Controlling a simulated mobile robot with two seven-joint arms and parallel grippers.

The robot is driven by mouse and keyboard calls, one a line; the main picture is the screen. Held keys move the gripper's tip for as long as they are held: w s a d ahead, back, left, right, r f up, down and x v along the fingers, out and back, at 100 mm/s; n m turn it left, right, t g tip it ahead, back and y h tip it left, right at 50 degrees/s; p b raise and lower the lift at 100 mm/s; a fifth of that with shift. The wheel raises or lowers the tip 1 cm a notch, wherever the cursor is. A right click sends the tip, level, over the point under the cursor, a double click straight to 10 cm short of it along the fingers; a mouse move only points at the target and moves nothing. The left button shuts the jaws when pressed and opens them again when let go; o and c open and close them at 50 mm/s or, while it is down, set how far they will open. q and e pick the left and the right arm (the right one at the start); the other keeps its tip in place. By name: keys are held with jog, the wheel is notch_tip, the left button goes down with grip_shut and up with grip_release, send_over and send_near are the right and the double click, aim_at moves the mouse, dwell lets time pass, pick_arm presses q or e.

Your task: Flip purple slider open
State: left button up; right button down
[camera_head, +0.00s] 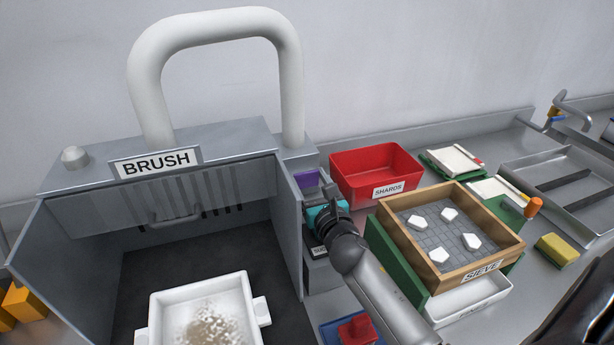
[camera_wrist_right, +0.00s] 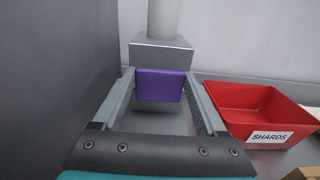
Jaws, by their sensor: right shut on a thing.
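The purple slider (camera_head: 307,179) sits on the right side of the brush machine, beside its right wall. In the right wrist view the purple slider (camera_wrist_right: 160,85) lies between the two fingers of my right gripper (camera_wrist_right: 161,90), in front of a grey block with a white pipe. My right gripper (camera_head: 318,196) reaches it from the front and is shut on it. Most of the slider's mounting is hidden behind the gripper in the head view. My left gripper is not in view.
The brush machine (camera_head: 157,163) holds a white tray (camera_head: 157,312) with brown grains. A red SHARDS bin (camera_head: 377,170) stands close right of the gripper. A wooden sieve (camera_head: 512,246) with white pieces is further right. A red block (camera_head: 357,330) lies in front.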

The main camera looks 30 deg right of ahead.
jog(key=v, duration=0.5)
jog(key=shift+s+f+p, duration=0.1)
jog(key=shift+s+p, duration=0.05)
jog(key=shift+p, duration=0.2)
jog(key=shift+f, duration=0.1)
jog(key=shift+c, duration=1.8)
grip_release()
jog(key=shift+o, duration=1.4)
jog(key=shift+s, duration=0.2)
jog(key=shift+o, duration=0.4)
jog(key=shift+w, duration=0.15)
jog(key=b+v, duration=0.3)
jog(key=v, duration=1.2)
